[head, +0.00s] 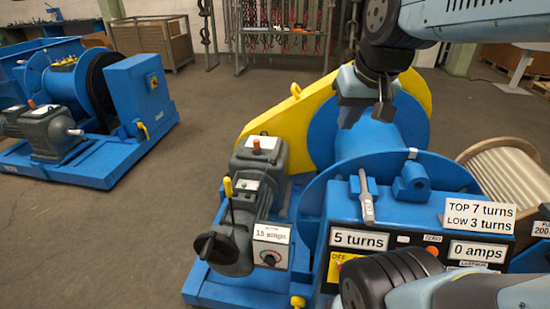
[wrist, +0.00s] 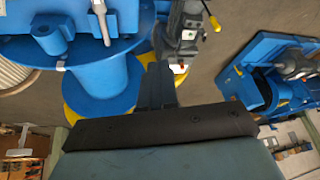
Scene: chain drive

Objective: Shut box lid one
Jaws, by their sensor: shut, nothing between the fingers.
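I cannot tell for certain which part is box lid one. The near winch has a blue control box (head: 392,228) with "5 turns" and "0 amps" labels, and a grey motor (head: 243,195) with a small box on top. No lid on either clearly stands open. My gripper (head: 352,116) is shut and empty, held above the blue drum (head: 385,140). In the wrist view, the shut fingers (wrist: 160,75) reach toward the winch, with the drum (wrist: 105,85) at left and the grey motor (wrist: 185,30) above.
A yellow guard (head: 285,115) flanks the drum. A yellow-tipped lever (head: 229,190) rises beside the motor. A second blue winch (head: 100,95) stands at left. Open floor (head: 190,140) lies between the winches.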

